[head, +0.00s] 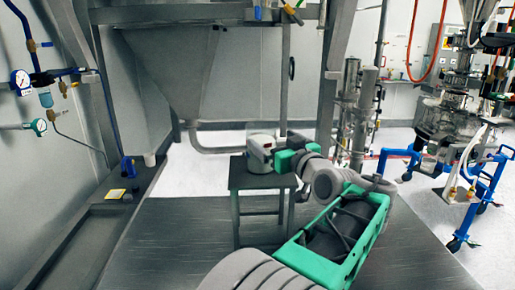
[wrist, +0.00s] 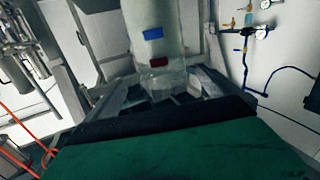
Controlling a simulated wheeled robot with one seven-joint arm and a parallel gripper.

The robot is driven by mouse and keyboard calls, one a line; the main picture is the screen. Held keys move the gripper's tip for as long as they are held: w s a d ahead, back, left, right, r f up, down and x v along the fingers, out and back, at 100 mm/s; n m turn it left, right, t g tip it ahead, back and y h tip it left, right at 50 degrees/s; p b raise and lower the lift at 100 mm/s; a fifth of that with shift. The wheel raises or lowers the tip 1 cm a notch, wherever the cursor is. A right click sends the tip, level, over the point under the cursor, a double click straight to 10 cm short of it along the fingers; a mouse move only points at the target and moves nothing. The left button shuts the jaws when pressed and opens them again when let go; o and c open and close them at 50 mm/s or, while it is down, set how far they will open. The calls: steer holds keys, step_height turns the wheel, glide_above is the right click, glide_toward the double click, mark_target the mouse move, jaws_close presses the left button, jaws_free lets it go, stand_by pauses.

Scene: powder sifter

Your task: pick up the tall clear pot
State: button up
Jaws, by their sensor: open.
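A clear, cloudy-walled pot (wrist: 152,35) with a blue mark and a red mark fills the top middle of the wrist view. In the head view a pale round vessel, seemingly the same pot (head: 261,153), stands on a small dark metal table (head: 249,181). My gripper (wrist: 160,92) is open, with one finger on each side of the pot's near end in the wrist view. I cannot tell whether the fingers touch it. In the head view my gripper (head: 277,160) is right beside the pot on its right, its fingertips mostly hidden.
A large grey hopper (head: 215,70) and its steel frame stand behind the table. A steel pipe (head: 215,150) runs low behind it. A dark ledge (head: 110,215) lies along the left wall. A blue-framed machine (head: 460,165) stands at right. The grey platform around the table looks clear.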

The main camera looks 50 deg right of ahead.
mark_target(255, 125)
steer(key=shift+d, duration=0.3)
steer(key=p+x, duration=0.1)
steer(key=x, duration=0.1)
steer(key=p+x, duration=0.1)
steer(key=x, duration=0.1)
steer(key=p+x, duration=0.1)
steer(key=x, duration=0.1)
steer(key=shift+w+a+r+p, duration=0.3)
steer(key=shift+w, duration=0.15)
steer(key=shift+w+d+f, duration=0.15)
steer(key=shift+w+d, duration=0.1)
steer(key=shift+d, duration=0.05)
steer(key=shift+a, duration=0.1)
steer(key=shift+c, duration=0.6)
steer(key=c, duration=1.8)
steer(key=shift+c, duration=0.5)
